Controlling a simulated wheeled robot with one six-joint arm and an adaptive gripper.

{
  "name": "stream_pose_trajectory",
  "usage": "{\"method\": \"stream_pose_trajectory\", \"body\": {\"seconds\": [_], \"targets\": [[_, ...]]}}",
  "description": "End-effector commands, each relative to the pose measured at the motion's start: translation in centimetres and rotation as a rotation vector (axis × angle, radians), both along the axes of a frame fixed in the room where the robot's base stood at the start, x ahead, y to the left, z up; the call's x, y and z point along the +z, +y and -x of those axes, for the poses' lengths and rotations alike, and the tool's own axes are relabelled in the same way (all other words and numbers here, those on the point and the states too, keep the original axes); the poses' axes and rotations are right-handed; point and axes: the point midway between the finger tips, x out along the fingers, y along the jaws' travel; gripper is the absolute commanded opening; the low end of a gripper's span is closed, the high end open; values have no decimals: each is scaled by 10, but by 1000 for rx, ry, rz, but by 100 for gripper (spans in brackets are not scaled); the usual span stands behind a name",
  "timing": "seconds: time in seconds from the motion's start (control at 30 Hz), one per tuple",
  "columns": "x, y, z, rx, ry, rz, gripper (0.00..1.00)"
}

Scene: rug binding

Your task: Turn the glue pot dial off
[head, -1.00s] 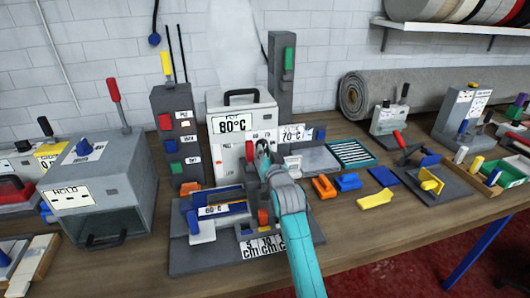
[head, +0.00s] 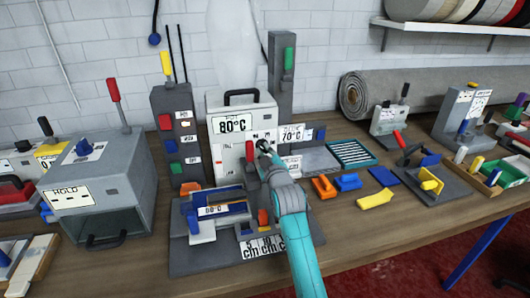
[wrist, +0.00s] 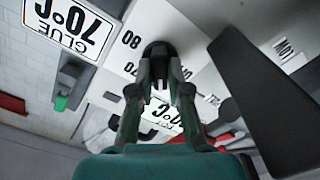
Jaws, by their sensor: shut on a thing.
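The glue pot (head: 225,155) is a pale grey box at the back of the bench, with a black top handle and a "POT 80°C" sign. My gripper (head: 262,147) is at the right part of its front face. In the wrist view, my gripper (wrist: 160,88) has its two fingers closed around a dark round dial knob (wrist: 157,52) on a white panel. Numbers such as "80" and "70" are printed around the knob. The fingers hide its lower part, and I cannot tell which mark it points to. In the head view my gripper covers the dial.
A red-topped lever (head: 250,152) stands just left of my gripper. A "GLUE 70°C" sign (wrist: 70,28) is beside the panel, and a wide dark bar (wrist: 265,90) is close on the right. A grey post (head: 281,75) rises behind. Orange, blue and yellow pieces lie to the right.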

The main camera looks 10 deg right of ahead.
Motion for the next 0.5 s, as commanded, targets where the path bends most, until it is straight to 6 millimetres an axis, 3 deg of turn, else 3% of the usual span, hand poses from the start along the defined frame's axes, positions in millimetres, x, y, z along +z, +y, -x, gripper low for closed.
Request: {"method": "stream_pose_trajectory", "body": {"seconds": [0.5], "targets": [[-2,0,0,1,3,488,0]]}}
